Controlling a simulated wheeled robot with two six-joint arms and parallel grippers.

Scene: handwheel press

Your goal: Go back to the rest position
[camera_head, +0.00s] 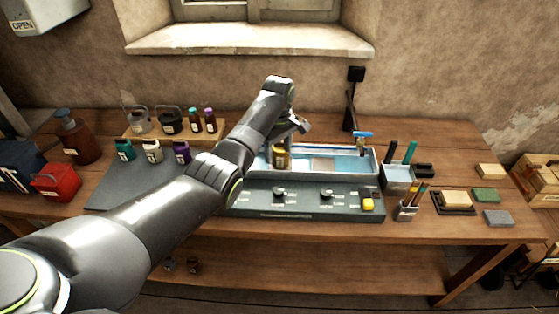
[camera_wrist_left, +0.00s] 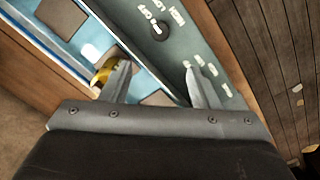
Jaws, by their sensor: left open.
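My left arm reaches in from the left in the head view, and its gripper (camera_head: 298,124) hangs over the blue-and-white press tray (camera_head: 350,161). In the left wrist view the two fingers of the left gripper (camera_wrist_left: 160,85) stand apart with nothing held between them. A gold-coloured jar (camera_head: 280,157) stands at the tray's left part, just below the gripper. In the left wrist view the yellow jar (camera_wrist_left: 103,72) shows beside one finger, partly hidden by it; I cannot tell whether they touch. My right gripper is not in view.
A grey control panel (camera_head: 300,207) with knobs and a yellow button (camera_head: 368,205) fronts the tray. Small bottles (camera_head: 181,152) and a red box (camera_head: 57,182) stand left. Pen holders (camera_head: 398,178) and several blocks lie right. A dark post (camera_head: 351,105) rises behind the tray.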

